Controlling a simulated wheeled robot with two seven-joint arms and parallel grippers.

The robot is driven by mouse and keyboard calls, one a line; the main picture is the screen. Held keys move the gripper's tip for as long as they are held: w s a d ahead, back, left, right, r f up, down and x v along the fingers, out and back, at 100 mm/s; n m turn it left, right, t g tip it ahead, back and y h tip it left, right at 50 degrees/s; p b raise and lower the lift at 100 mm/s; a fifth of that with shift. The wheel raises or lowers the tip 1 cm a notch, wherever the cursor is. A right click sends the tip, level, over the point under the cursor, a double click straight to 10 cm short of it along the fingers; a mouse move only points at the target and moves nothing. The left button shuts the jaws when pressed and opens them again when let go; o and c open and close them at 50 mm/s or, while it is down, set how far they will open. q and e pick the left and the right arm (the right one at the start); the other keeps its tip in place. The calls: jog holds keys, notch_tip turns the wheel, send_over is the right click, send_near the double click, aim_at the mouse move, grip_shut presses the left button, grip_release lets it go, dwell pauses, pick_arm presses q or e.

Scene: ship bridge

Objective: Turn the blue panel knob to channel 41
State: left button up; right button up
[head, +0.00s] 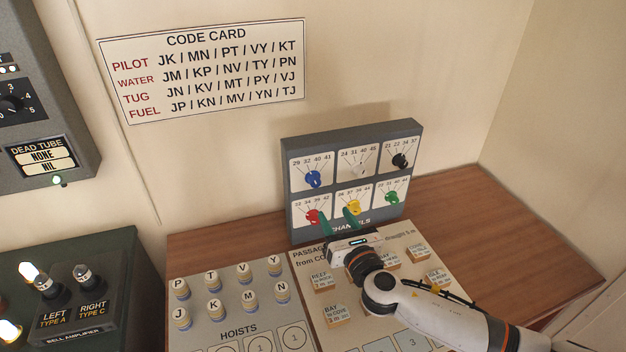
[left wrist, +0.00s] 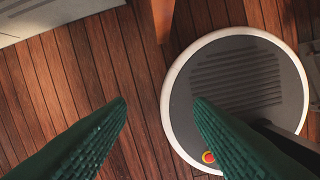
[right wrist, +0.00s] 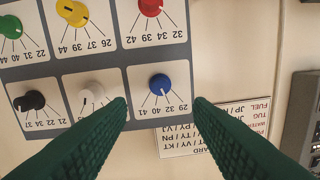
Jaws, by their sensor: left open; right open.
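The grey channels panel (head: 284,205) stands upright on the wooden desk with six coloured knobs. The blue knob (head: 313,178) is at its top left, under the labels 29, 32, 40 and 41. In the upside-down right wrist view the blue knob (right wrist: 160,82) shows between and beyond my fingertips, untouched. I cannot tell for certain which number its pointer faces. My right gripper (head: 337,214) is open and empty in front of the panel's lower row, its green fingers partly covering that row. My left gripper (left wrist: 160,101) is open and empty above the wooden floor, outside the head view.
The red knob (head: 313,216), yellow knob (head: 354,206) and white knob (head: 358,171) sit close around the blue one. The hoists board (head: 203,283) with lettered pegs and a board of small tiles (head: 337,313) lie before the panel. The desk's right side (head: 480,225) is clear.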

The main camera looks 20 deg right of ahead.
aim_at(316, 185)
jog(key=w, duration=0.3)
jog(key=w+p, duration=0.1)
jog(key=w, duration=0.5)
jog(key=shift+w+a+r+p, duration=0.2)
jog(key=shift+w+a+p, duration=0.1)
jog(key=shift+w+a, duration=0.1)
jog(key=shift+w, duration=0.3)
jog(key=c, duration=1)
pick_arm(q)
jog(key=shift+g, duration=0.3)
jog(key=s, duration=0.1)
jog(key=s+r, duration=0.1)
jog(key=s, duration=0.2)
jog(key=shift+s+r, duration=0.2)
jog(key=shift+r, duration=0.05)
